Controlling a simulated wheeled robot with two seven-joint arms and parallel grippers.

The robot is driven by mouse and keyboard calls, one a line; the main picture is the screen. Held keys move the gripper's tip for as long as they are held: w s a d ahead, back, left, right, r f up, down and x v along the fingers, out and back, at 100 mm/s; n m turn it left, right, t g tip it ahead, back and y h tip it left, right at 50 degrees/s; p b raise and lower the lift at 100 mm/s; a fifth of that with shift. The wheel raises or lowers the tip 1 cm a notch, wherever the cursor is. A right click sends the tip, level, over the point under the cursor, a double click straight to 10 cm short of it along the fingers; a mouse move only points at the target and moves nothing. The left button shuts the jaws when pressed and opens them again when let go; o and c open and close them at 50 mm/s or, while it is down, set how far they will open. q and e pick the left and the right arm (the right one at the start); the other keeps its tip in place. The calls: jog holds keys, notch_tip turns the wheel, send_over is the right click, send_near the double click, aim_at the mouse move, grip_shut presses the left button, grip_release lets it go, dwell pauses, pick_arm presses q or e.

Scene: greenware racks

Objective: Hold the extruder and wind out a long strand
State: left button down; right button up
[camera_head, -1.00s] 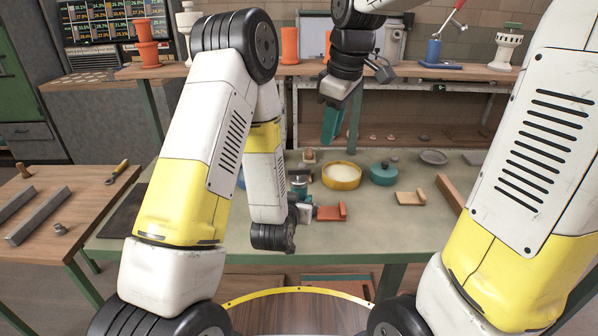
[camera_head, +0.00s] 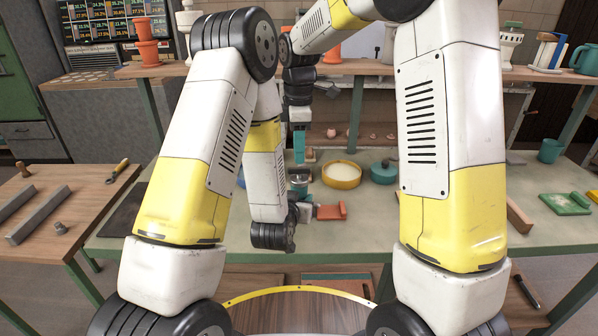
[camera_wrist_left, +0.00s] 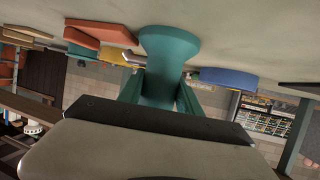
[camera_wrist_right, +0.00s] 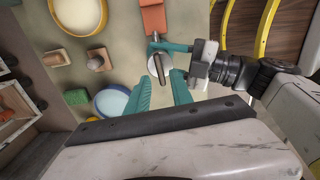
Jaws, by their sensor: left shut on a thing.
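The extruder (camera_head: 299,186) is a small upright teal cylinder on the table, partly hidden behind my left arm. In the left wrist view its teal body (camera_wrist_left: 168,45) sits between the fingers of my left gripper (camera_wrist_left: 160,92), which is shut on it. My right gripper (camera_head: 299,158) points straight down above the extruder. In the right wrist view the right gripper (camera_wrist_right: 163,80) has its teal fingers apart, with nothing clearly between them. The extruder's round top (camera_wrist_right: 158,62) and a short dark lever show just beyond the fingertips. No strand is visible.
A yellow-rimmed bowl (camera_head: 341,183) and a teal pot (camera_head: 383,174) stand right of the extruder. An orange block (camera_head: 331,212) lies close beside my left gripper. A green board (camera_head: 566,204) is at the far right. The green table's (camera_head: 350,236) front is clear.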

aim_at(299, 168)
jog(key=shift+f, duration=1.9)
grip_shut()
